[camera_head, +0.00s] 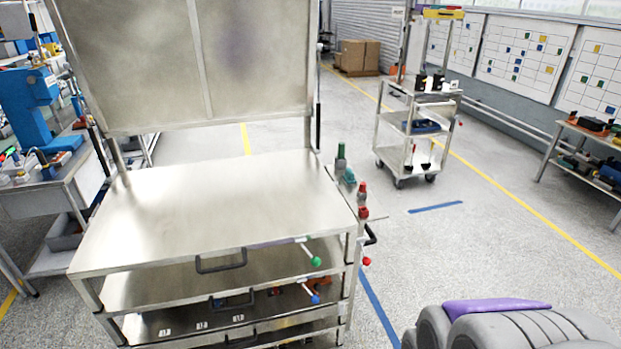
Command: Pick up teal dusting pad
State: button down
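A small teal item (349,177) sits on the narrow side shelf at the right of the metal workstation. It is too small for me to be sure that it is the dusting pad. A green upright item (341,157) stands just behind it, and red items (363,198) stand in front of it. I cannot make out my gripper's fingers anywhere in view. Nothing touches the teal item that I can see.
The metal workstation (220,205) has a bare top, a tall back panel and lower shelves. A blue machine (22,105) stands on the left bench. A wheeled cart (393,127) stands farther back. Grey floor (470,235) is open right of the workstation.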

aim_at(348, 180)
jog(key=i+l+u, duration=0.15)
jog(key=i, duration=0.3)
jog(key=i+l+u, duration=0.1)
jog(key=i, duration=0.3)
jog(key=i+l+u, duration=0.15)
jog(key=i, duration=0.3)
jog(key=i+l+u, duration=0.15)
jog(key=i+l, duration=0.2)
jog(key=i, duration=0.05)
